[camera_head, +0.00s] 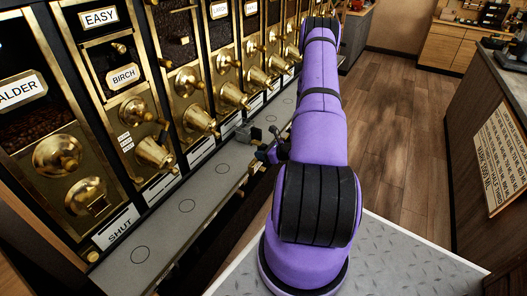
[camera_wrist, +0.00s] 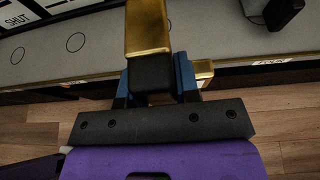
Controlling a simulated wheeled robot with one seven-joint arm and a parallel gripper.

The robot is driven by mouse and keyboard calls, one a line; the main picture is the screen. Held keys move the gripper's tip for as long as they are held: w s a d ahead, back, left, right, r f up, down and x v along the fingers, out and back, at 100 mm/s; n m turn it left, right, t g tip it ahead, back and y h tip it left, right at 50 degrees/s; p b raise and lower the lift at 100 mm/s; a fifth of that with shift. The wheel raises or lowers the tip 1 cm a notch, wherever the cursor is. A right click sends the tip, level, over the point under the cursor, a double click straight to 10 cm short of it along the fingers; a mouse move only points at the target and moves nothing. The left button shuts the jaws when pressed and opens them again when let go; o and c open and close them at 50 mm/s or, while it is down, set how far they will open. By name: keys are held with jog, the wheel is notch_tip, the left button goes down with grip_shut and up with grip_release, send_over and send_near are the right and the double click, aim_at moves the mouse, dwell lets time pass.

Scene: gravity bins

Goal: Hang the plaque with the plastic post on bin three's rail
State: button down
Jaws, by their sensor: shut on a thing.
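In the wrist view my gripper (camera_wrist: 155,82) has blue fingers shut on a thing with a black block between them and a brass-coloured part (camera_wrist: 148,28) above. I take it for the plaque with its post; its face and lettering are not visible. In the head view my gripper (camera_head: 268,153) is small and partly hidden by my arm, beside the front edge of the grey shelf (camera_head: 215,175). Brass bins stand in a row behind the shelf, the near ones labelled ALDER (camera_head: 22,90) and BIRCH (camera_head: 123,77). I cannot tell which one is bin three.
A dark object (camera_head: 249,132) sits on the shelf close to my gripper. Brass spouts (camera_head: 155,153) jut over the shelf. A small brass piece (camera_wrist: 204,69) and a white label (camera_wrist: 270,61) show along the shelf front. The wooden floor (camera_head: 385,125) is clear to the right, before a counter.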

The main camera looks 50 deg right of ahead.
jog(key=s+a, duration=0.2)
jog(key=a, duration=1.1)
jog(key=shift+s+a, duration=0.15)
jog(key=shift+a, duration=0.1)
dwell(0.6)
dwell(1.4)
